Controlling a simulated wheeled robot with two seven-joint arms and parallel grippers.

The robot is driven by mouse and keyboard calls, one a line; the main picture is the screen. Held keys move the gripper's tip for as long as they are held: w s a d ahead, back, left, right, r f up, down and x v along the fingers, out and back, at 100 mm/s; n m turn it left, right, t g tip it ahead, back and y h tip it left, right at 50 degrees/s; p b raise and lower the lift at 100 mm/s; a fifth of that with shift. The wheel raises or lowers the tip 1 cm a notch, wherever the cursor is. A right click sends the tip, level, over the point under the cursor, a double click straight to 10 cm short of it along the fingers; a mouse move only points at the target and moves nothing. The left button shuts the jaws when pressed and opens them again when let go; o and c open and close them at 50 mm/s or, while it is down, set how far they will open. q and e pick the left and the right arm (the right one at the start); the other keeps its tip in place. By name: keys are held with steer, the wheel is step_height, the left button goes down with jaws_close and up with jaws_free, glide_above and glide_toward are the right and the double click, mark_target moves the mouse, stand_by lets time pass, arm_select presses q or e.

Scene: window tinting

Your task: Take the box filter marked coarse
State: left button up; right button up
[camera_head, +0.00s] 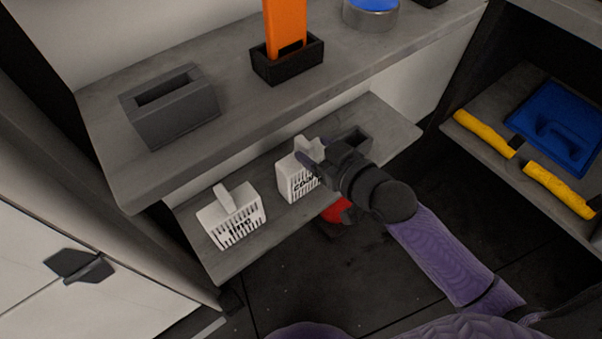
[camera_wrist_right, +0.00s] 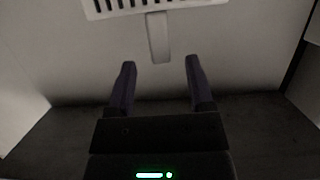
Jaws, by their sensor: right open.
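Two white slotted box filters, each with an upright handle, stand on the lower grey shelf in the head view. One filter (camera_head: 232,218) is on the left, and the other filter (camera_head: 294,180) is further right, partly hidden by my right gripper (camera_head: 312,152). In the right wrist view, that filter's handle (camera_wrist_right: 158,38) lies ahead of the gap between the fingertips (camera_wrist_right: 160,65). My left gripper is not in view.
The upper shelf (camera_head: 235,105) overhangs the back of the lower shelf (camera_head: 215,262). It bears a grey slotted block (camera_head: 170,107), a black holder (camera_head: 288,62) with an orange piece, and a round tin (camera_head: 370,14). A red object (camera_head: 335,211) shows below my right gripper.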

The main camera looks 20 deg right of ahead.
mark_target(311, 150)
steer(key=b+x, duration=0.1)
steer(key=x, duration=0.2)
steer(key=shift+w+a+f+b, duration=0.1)
steer(key=shift+w+f+b, duration=0.05)
steer(key=shift+f+b, duration=0.25)
steer(key=shift+w+a+r, duration=0.1)
steer(key=shift+w, duration=0.1)
steer(key=shift+r, duration=0.15)
jaws_close()
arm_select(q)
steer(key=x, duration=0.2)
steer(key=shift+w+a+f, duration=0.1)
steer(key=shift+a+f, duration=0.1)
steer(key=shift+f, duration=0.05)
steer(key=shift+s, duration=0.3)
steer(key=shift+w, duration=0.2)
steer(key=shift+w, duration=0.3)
